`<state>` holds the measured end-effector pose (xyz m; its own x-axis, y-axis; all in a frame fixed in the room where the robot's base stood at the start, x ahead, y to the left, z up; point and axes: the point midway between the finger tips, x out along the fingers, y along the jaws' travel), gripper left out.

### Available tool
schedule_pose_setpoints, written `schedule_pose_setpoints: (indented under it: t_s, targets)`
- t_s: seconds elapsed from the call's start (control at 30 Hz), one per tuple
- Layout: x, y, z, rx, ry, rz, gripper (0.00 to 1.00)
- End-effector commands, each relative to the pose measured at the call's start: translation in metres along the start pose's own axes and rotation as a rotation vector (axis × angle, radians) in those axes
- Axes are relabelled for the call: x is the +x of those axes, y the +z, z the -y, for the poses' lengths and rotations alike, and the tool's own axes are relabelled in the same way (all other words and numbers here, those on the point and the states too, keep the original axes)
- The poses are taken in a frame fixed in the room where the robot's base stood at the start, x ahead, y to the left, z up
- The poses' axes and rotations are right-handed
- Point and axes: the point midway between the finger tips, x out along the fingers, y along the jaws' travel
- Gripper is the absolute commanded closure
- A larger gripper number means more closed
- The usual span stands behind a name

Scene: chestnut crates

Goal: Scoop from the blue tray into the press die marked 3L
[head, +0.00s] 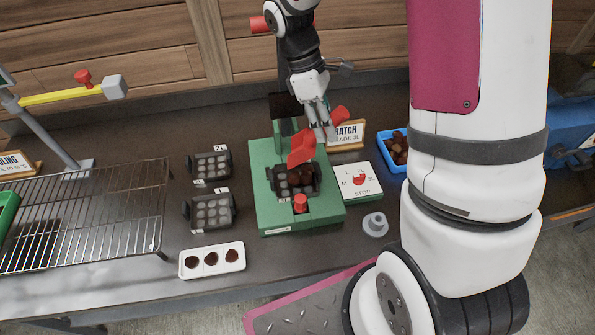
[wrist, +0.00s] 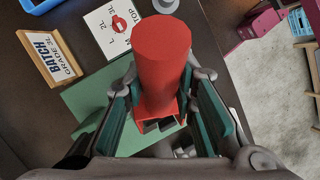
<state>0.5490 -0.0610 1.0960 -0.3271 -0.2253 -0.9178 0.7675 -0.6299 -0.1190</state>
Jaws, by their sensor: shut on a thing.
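My gripper (head: 320,128) is shut on a red scoop (head: 302,147). The scoop's thick round handle (wrist: 162,52) sticks up between my fingers in the wrist view. In the head view the scoop's bowl is tilted downward over the back of a dark press die (head: 311,191). That die sits on the green press (head: 262,213); dark brown material shows in its cavities, and its label is too small to read surely. The blue tray (head: 384,139) holds brown pieces to the right, partly hidden by my arm. Its edge shows in the wrist view (wrist: 38,6).
Two empty-looking dies (head: 208,212) stand left of the press, labelled 2L and seemingly L. A white dial card (head: 361,193), a BATCH GRADE 3L sign (wrist: 50,58) and a grey knob (head: 376,225) are near. A white sample plate (head: 213,274) lies in front; a wire rack (head: 95,215) stands left.

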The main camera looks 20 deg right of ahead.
Motion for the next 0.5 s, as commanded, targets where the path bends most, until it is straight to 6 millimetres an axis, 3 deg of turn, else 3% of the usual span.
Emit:
schedule_pose_setpoints:
  t_s: [0.5]
  targets:
    - [0.030, 0.024, -0.005, -0.037, -0.028, -0.239, 1.00]
